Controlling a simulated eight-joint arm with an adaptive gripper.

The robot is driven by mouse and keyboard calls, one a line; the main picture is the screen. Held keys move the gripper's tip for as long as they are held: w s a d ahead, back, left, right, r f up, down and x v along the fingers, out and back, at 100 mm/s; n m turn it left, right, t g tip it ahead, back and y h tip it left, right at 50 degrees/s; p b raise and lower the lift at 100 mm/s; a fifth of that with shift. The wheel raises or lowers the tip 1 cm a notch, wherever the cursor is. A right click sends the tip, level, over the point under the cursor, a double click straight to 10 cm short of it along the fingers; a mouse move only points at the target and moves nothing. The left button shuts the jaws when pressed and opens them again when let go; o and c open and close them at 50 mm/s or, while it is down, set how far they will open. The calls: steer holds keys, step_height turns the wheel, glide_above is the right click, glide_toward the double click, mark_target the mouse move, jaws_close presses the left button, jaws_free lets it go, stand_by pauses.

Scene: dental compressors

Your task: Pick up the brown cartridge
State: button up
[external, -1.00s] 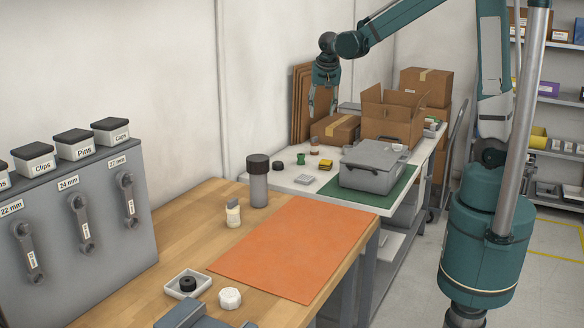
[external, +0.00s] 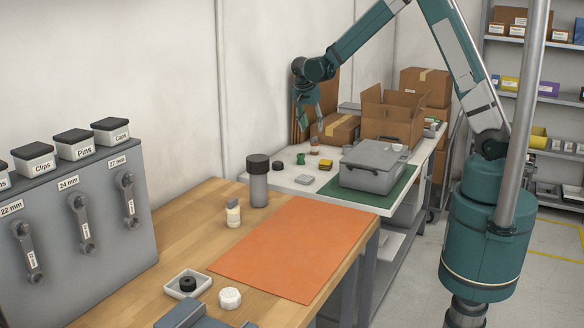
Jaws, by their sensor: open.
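A small brown and whitish cylinder (external: 314,146), which may be the brown cartridge, stands near the back of the white table (external: 283,179). It is too small to make out in detail. My gripper (external: 309,126) is open and points down, a little above this cylinder in the picture. The fingers look empty and apart from it. I cannot tell from this one view how far the gripper is from it in depth.
Near the cylinder are a green spool (external: 301,159), a yellow block (external: 325,164), a black piece (external: 278,165) and a grey flat piece (external: 303,179). A grey case (external: 372,170) stands on a green mat (external: 399,197). Cardboard boxes (external: 392,121) stand behind. The orange mat (external: 297,246) is bare.

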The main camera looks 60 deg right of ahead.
mark_target(314, 138)
steer(key=shift+w+d+f+m, duration=0.25)
steer(key=shift+d+f, duration=0.2)
steer(key=shift+f, duration=0.15)
steer(key=shift+w+d+f+m, duration=0.25)
steer(key=shift+d+f, duration=0.15)
steer(key=shift+f, duration=0.2)
steer(key=shift+x, duration=1.3)
steer(key=shift+s+b+x, duration=0.2)
steer(key=shift+b+x, duration=0.2)
steer(key=shift+x, duration=2.2)
steer(key=c, duration=1)
